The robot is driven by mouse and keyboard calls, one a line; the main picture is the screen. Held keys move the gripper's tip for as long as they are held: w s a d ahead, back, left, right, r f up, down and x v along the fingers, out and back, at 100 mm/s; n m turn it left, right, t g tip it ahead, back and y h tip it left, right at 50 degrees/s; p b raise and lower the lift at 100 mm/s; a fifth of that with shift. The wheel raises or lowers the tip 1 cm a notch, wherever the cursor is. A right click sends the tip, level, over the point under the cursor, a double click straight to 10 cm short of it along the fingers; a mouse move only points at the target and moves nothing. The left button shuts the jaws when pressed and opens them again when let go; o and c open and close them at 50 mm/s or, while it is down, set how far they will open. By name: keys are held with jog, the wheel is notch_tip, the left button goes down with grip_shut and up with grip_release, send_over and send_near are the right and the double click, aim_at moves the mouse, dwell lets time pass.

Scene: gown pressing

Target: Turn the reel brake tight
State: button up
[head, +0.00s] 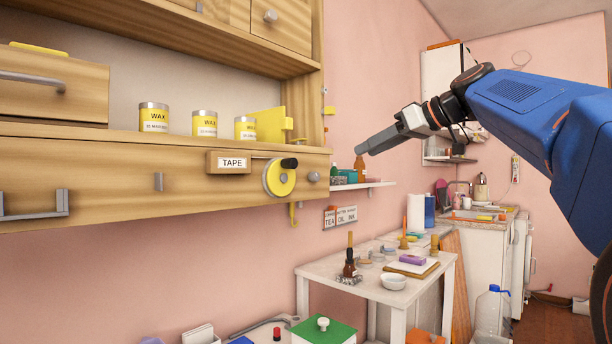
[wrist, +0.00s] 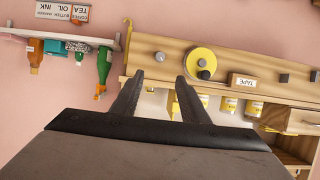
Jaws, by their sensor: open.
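The yellow tape reel (head: 279,179) is mounted on the wooden shelf front, with a black crank handle (head: 289,163). A small round grey knob (head: 313,176) sits to its right; it may be the reel brake, but no label shows this. In the wrist view the reel (wrist: 199,62) and grey knob (wrist: 160,57) appear beyond the fingertips, the knob roughly between the fingers' lines and the reel to the right. My gripper (head: 364,148) is open and empty, apart from both; its fingers also show in the wrist view (wrist: 154,78).
A TAPE label (head: 232,162) is left of the reel. Several yellow wax tins (head: 205,124) stand on the shelf above. A small wall shelf (head: 360,186) with bottles is to the right. A white table (head: 386,291) with bowls and tools stands below.

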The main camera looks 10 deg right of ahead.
aim_at(317, 176)
jog(key=x, duration=1.7)
jog(key=shift+w+f, duration=0.1)
jog(key=shift+f, duration=0.05)
grip_shut()
